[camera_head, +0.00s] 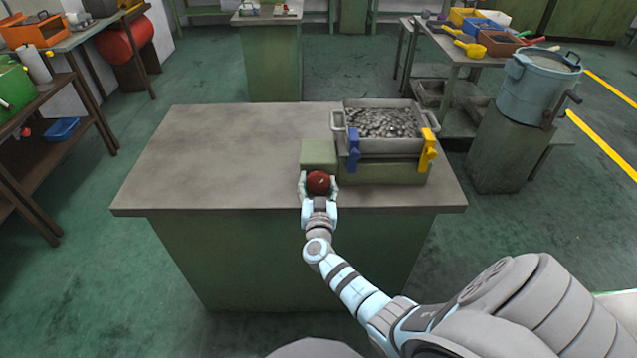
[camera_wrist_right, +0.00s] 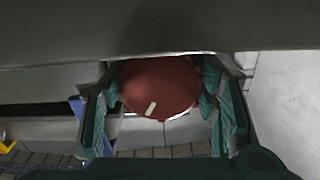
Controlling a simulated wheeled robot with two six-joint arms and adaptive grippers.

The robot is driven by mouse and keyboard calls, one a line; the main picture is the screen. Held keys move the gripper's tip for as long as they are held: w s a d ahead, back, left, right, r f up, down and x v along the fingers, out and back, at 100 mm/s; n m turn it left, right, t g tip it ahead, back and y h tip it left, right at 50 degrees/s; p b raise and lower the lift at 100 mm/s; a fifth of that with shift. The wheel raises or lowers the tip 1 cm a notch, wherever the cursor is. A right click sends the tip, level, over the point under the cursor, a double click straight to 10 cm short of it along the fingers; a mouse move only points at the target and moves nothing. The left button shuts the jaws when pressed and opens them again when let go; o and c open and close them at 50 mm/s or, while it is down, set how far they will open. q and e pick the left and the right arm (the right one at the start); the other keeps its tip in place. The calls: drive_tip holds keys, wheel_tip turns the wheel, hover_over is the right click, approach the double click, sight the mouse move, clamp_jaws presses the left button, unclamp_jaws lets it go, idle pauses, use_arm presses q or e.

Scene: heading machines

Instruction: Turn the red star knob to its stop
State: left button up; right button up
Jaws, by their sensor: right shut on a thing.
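The red star knob (camera_head: 318,182) sits on the front of a small green block (camera_head: 319,153) on the workbench. My right gripper (camera_head: 318,187) is shut on the knob, with one finger on each side of it. In the right wrist view the red knob (camera_wrist_right: 160,87) lies between the two teal finger pads of my right gripper (camera_wrist_right: 163,92). A short white mark shows on the knob's face, slanted and below its middle. My left gripper is not in view.
A grey bin of metal pieces (camera_head: 385,146) stands right of the knob, with a blue lever (camera_head: 354,150) and a yellow lever (camera_head: 428,150) in front. The left part of the workbench (camera_head: 215,155) is clear. A blue pot (camera_head: 537,92) stands on a pedestal at the right.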

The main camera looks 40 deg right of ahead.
drive_tip(key=m, duration=0.2)
drive_tip(key=shift+m+p, duration=0.35)
drive_tip(key=shift+m, duration=1.75)
drive_tip(key=o, duration=1.2)
